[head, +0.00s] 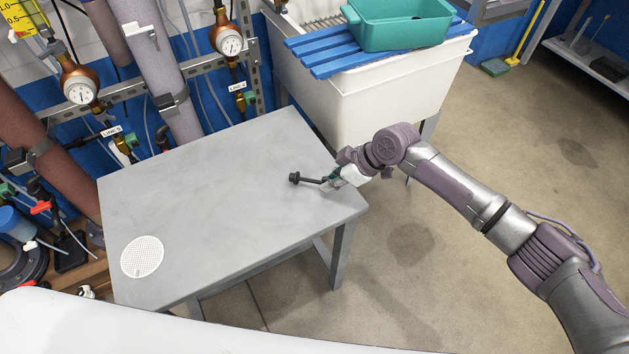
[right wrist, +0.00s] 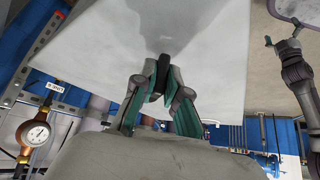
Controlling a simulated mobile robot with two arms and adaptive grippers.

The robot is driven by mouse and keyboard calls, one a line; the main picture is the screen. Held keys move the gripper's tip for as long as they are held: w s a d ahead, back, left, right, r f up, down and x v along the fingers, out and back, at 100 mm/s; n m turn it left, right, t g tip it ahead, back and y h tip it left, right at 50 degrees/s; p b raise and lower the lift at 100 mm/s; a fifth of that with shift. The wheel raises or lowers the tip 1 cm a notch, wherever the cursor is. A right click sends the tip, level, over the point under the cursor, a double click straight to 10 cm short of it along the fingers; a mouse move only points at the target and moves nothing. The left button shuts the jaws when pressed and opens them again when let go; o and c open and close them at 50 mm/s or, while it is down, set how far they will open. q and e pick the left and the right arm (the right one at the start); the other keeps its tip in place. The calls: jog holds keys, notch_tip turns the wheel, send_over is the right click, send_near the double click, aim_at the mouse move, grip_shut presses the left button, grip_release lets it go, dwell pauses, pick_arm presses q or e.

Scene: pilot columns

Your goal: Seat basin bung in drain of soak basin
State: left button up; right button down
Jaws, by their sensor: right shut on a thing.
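The basin bung (head: 294,178) is a small black piece with a wide end and a thin stem. My right gripper (head: 328,182) is shut on its stem end and holds it lying nearly sideways over the right part of the grey table. In the right wrist view, the dark bung (right wrist: 162,62) sits between the teal-padded fingertips (right wrist: 160,85). A big white basin (head: 350,100), likely the soak basin, stands behind the table. Its drain is hidden.
Blue slats (head: 320,55) and a green tub (head: 400,25) cover part of the white basin's top. A white perforated disc (head: 142,257) lies on the grey table (head: 210,200), whose middle is clear. Pipes and gauges (head: 79,90) line the wall behind.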

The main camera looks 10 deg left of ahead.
jog(key=shift+r+p, duration=1.9)
jog(key=shift+r, duration=0.4)
jog(key=shift+s, duration=0.1)
